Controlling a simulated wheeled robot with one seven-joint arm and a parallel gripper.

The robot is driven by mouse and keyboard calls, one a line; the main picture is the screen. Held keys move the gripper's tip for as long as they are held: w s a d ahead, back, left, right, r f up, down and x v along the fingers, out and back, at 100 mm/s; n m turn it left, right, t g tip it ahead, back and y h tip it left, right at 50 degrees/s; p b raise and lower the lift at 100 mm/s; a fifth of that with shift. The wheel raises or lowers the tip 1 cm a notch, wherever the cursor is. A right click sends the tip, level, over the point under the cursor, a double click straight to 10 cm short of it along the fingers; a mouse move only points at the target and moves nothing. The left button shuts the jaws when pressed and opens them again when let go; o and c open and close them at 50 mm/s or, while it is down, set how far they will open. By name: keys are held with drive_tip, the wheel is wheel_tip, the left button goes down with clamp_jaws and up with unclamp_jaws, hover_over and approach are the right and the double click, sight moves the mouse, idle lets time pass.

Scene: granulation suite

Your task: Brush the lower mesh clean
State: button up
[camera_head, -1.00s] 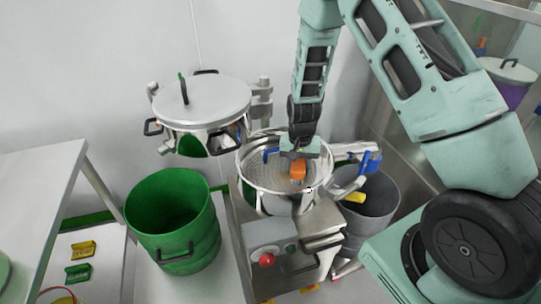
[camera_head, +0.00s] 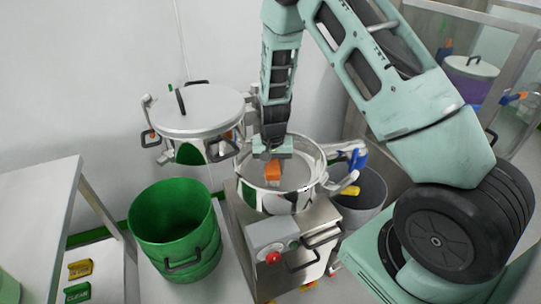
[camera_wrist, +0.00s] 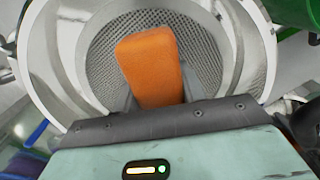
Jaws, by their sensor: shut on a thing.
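The lower mesh (camera_wrist: 205,62) is a grey woven screen inside a round steel bowl (camera_wrist: 58,70), and it fills much of the wrist view. In the head view the open bowl (camera_head: 317,172) sits on a steel machine. My gripper (camera_head: 273,160) reaches down into the bowl from above. It is shut on an orange block-shaped brush (camera_wrist: 150,62), which also shows in the head view (camera_head: 272,171). The brush lies over the mesh; its underside is hidden, so I cannot tell whether it touches. The mesh behind the brush is hidden.
A steel lid assembly (camera_head: 200,112) is swung to the left of the bowl. A green drum (camera_head: 175,225) stands left of the machine and a grey bin (camera_head: 372,195) right. A control box with a red button (camera_head: 273,257) is in front. A white table (camera_head: 40,205) is far left.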

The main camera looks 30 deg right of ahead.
sight(272, 161)
drive_tip(key=shift+r+p, duration=2)
drive_tip(key=shift+r, duration=0.9)
drive_tip(key=shift+s, duration=0.15)
